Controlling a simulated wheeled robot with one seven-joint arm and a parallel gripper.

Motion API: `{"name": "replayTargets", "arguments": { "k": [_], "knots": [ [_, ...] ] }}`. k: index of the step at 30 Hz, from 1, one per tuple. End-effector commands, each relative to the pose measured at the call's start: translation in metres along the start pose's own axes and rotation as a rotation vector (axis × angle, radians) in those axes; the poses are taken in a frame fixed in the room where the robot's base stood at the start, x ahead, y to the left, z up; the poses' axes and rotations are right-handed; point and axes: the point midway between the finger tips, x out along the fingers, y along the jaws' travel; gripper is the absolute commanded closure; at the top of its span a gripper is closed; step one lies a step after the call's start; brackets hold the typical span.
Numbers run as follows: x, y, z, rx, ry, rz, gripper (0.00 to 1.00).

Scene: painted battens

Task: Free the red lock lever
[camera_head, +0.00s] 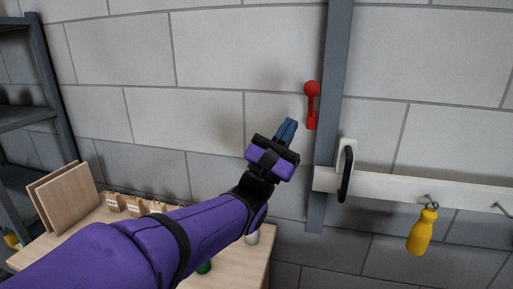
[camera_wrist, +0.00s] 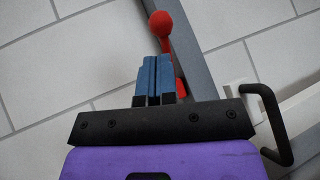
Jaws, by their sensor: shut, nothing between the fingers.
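The red lock lever (camera_head: 312,90) has a round knob on top and a red base, and is mounted on the left side of a grey upright post (camera_head: 330,110). It points up. In the wrist view the red knob (camera_wrist: 161,20) stands just beyond the fingertips, and the fingers hide part of the lever. My gripper (camera_head: 290,124) is shut, with its blue fingers together and nothing between them. In the head view it is to the left of the lever and a little lower, apart from it. In the wrist view the fingers (camera_wrist: 153,62) overlap the lever; I cannot tell whether they touch.
A white rail (camera_head: 400,184) runs right from the post, with a black handle (camera_head: 346,174) on a white plate. A yellow-handled tool (camera_head: 422,232) hangs from a hook. A grey shelf (camera_head: 45,90) stands left.

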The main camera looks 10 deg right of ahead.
Motion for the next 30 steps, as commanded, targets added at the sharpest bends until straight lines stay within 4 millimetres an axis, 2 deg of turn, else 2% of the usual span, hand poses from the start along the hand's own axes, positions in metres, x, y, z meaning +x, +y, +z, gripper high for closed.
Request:
{"name": "replayTargets", "arguments": {
  "k": [6, 12, 26, 30],
  "knots": [
    [0.037, 0.000, 0.000, -0.002, 0.001, -0.002, 1.00],
    [0.055, 0.000, 0.000, 0.000, 0.001, 0.000, 1.00],
    [0.060, 0.001, 0.000, -0.001, 0.002, 0.002, 1.00],
    [0.070, 0.004, 0.001, 0.000, 0.002, -0.003, 1.00]
  ]
}}
